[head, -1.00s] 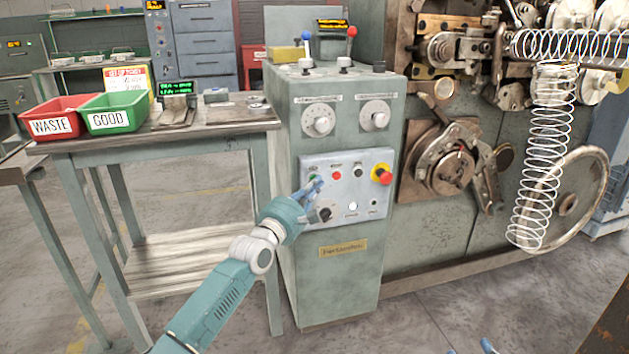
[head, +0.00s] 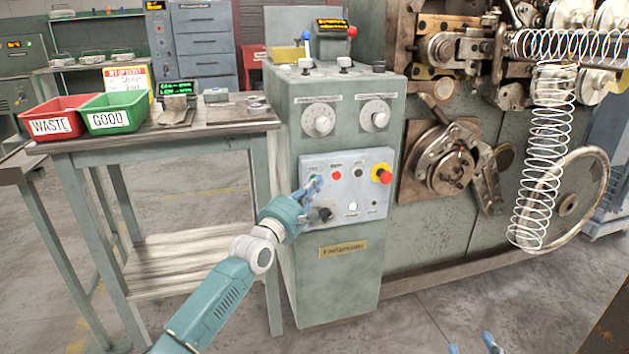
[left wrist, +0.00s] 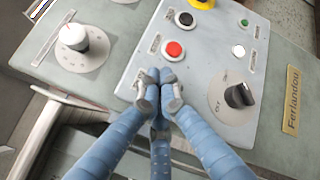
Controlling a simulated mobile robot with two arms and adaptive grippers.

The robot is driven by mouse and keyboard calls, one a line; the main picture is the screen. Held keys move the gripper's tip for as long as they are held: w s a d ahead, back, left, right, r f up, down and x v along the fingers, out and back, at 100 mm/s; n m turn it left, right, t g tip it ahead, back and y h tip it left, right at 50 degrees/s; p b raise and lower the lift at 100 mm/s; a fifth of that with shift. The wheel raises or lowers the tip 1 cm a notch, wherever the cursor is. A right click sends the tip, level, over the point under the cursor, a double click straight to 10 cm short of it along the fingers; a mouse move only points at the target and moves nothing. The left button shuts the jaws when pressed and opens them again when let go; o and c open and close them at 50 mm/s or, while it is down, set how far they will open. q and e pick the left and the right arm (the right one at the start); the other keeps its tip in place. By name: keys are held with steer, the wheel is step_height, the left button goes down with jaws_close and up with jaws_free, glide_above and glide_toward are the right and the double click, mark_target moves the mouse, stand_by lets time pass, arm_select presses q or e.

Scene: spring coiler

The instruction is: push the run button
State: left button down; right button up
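The run button, a green button (head: 313,177), sits at the left of the top row on the sloped control panel (head: 335,230). My left gripper (head: 316,182) is at this button, with its blue fingertips right in front of it. In the left wrist view, my left fingers (left wrist: 158,84) are drawn together with nothing between them, beside the red button (left wrist: 173,50). They cover the place of the green button there, so contact or press depth cannot be seen. My right gripper (head: 472,347) shows only as blue fingertips, apart, at the bottom edge.
The panel also has a black button (left wrist: 185,18), a red-and-yellow emergency stop (head: 382,174), a white button (left wrist: 238,50), a green lamp (left wrist: 244,22) and a black selector knob (left wrist: 238,95). The bench (head: 190,137) stands left; the coiling machine (head: 425,225) stands right.

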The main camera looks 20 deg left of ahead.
arm_select(q)
steer(key=shift+w+a, duration=0.1)
steer(key=shift+w, duration=0.05)
arm_select(e)
steer(key=shift+w+a+r+t, duration=0.1)
steer(key=shift+a+r+t, duration=0.1)
steer(key=shift+r+t, duration=0.7)
stand_by(1.0)
steer(key=shift+r+g, duration=0.15)
steer(key=shift+g, duration=0.15)
arm_select(q)
steer(key=shift+s+d+p, duration=0.45)
steer(key=shift+s+p, duration=0.2)
steer(key=shift+p, duration=0.2)
arm_select(e)
steer(key=s+d+f+g, duration=0.1)
steer(key=s+f+g, duration=0.1)
steer(key=f, duration=0.3)
steer(key=s+d+f+g+h, duration=0.1)
steer(key=s+f+g, duration=0.1)
steer(key=f, duration=0.4)
steer(key=shift+d+g, duration=0.3)
steer(key=shift+g, duration=0.5)
steer(key=shift+r, duration=0.1)
